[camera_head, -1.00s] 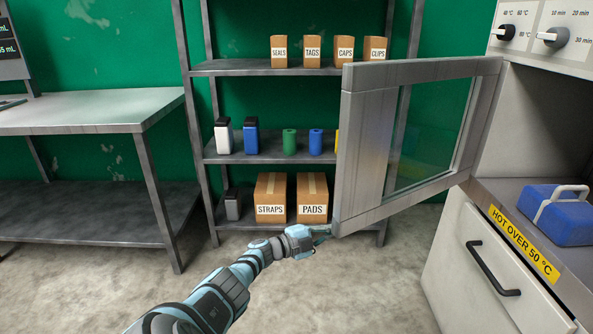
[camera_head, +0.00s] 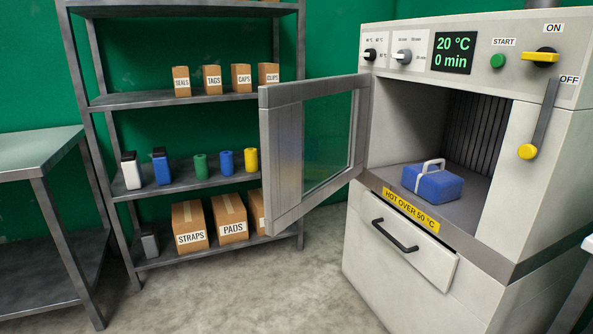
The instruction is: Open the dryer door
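The dryer (camera_head: 440,249) stands at the right in the head view. Its grey framed door (camera_head: 284,151) with a glass pane (camera_head: 327,138) stands wide open, swung out to the left from the left side of the chamber. The chamber is exposed, and a blue box with a white handle (camera_head: 433,184) sits on its floor near the front. Neither of my grippers shows in the head view now, so whether they are open or shut is hidden.
A metal shelf (camera_head: 125,101) with boxes and coloured containers stands behind the door. A grey table (camera_head: 40,150) is at the left. A drawer handle (camera_head: 394,235) sticks out below the chamber. The concrete floor (camera_head: 250,285) in front is clear.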

